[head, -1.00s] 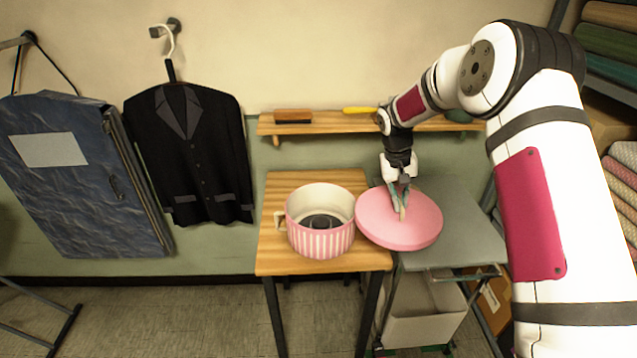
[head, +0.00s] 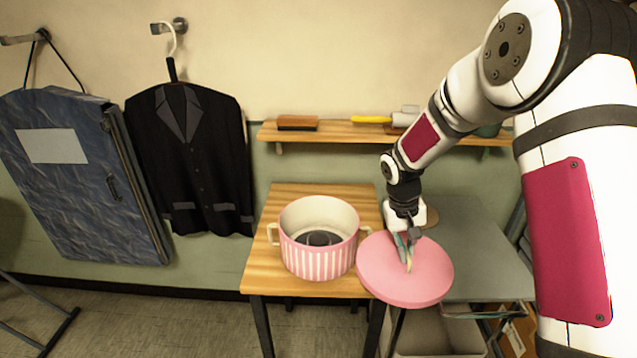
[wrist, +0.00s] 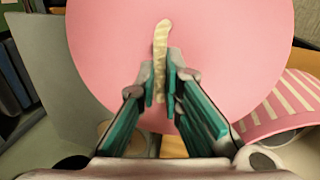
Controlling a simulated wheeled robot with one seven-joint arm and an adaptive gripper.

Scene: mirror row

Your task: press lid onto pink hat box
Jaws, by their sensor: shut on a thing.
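The pink and white striped hat box (head: 318,262) stands open and upright on the wooden table, a dark hat (head: 318,238) inside it. The round pink lid (head: 380,275) is right of the box and nearer the camera. My gripper (head: 409,262) is shut on the pale strap on the lid's top. In the wrist view, my fingertips (wrist: 162,84) pinch the strap (wrist: 161,45) above the lid (wrist: 225,50). The striped box wall (wrist: 280,108) shows at the right there. The lid looks held up, overlapping the grey table's front edge.
The wooden table (head: 262,275) adjoins a grey table (head: 470,250), where a small brownish round thing (head: 431,214) shows behind my gripper. A wall shelf (head: 345,132) holds brushes. A black jacket (head: 195,160) and blue garment bag (head: 65,185) hang at left.

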